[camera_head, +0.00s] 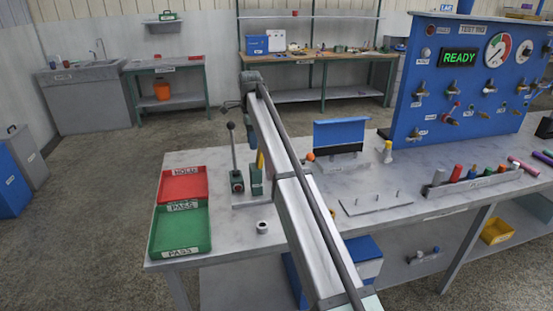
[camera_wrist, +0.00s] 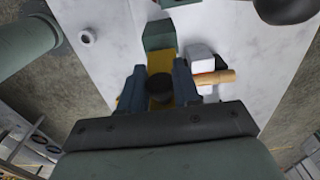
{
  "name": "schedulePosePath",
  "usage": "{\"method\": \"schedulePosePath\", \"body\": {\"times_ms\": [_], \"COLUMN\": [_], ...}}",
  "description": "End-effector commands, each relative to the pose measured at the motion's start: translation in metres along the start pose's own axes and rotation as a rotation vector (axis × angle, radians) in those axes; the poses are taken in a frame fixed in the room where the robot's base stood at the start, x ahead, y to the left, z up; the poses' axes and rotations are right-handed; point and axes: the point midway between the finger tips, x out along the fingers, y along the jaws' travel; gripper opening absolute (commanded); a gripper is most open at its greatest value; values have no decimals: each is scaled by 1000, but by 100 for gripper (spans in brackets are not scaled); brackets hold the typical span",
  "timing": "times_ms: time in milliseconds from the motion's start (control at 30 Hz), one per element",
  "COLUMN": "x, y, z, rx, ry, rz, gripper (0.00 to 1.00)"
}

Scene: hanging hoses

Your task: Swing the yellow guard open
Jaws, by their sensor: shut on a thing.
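The yellow guard (camera_wrist: 160,60) shows in the wrist view as a flat yellow piece beneath my gripper, against a dark green housing (camera_wrist: 157,35). My gripper (camera_wrist: 159,86) has its two blue-grey fingers closed on a dark round knob (camera_wrist: 160,82) that stands over the yellow part. The fingers and palm hide much of the guard, so its hinge and exact angle cannot be told. In the head view only a thin yellow strip of the guard (camera_head: 261,162) shows above the green housing (camera_head: 257,182).
A lever with a black ball (camera_head: 231,126) stands just left of the housing. Red (camera_head: 181,172) and green (camera_head: 183,246) trays lie further left. A white ring (camera_head: 262,227) sits in front.

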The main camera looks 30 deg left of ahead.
Motion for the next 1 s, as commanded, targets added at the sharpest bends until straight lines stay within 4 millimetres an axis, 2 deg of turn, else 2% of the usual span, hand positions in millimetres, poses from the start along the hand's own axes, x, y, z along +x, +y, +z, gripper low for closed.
{"method": "schedulePosePath", "body": {"times_ms": [233, 633, 1000], "x": [6, 8, 19], "y": [1, 1, 1], "z": [19, 23, 41], "rx": [-2, -1, -1], "ry": [-2, -2, -2], "rz": [2, 1, 1], "gripper": [15, 15, 15]}}
